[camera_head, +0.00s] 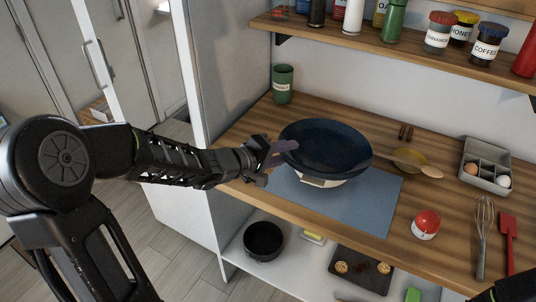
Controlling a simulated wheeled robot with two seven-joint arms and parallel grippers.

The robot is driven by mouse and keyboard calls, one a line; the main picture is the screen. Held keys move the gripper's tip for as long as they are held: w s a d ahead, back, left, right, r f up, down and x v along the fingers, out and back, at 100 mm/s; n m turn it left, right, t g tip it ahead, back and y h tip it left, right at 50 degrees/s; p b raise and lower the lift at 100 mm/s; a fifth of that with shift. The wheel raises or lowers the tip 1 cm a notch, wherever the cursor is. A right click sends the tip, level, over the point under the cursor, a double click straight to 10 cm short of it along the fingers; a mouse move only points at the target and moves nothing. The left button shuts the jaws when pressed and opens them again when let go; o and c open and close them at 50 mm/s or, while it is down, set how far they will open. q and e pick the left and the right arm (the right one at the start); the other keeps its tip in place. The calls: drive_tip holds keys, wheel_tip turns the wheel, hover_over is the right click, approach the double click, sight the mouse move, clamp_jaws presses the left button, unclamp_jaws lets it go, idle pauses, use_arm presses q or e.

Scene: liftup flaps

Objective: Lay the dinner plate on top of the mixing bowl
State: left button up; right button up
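A wide, dark blue round dish (325,146) with a raised rim is on the counter, above a small whitish object (318,181) that it mostly hides. I cannot tell whether the dish is the mixing bowl or the dinner plate; no second dish shows clearly there. My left gripper (284,150) is at the dish's left rim, with purplish finger-like parts pointing toward it. I cannot tell whether the fingers touch or grip the rim. Only a dark part of my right arm shows in the bottom right corner; its fingers are out of view.
A blue mat (350,207) lies under the dish. A wooden spoon (415,166), red timer (426,224), whisk (483,226), red spatula (508,240) and egg box (485,166) are to the right. A green cup (283,84) stands behind. A jar shelf (370,42) overhangs the counter.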

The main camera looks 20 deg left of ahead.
use_arm(q)
drive_tip(key=p+v, duration=0.3)
drive_tip(key=v, duration=0.9)
drive_tip(key=shift+r, duration=0.35)
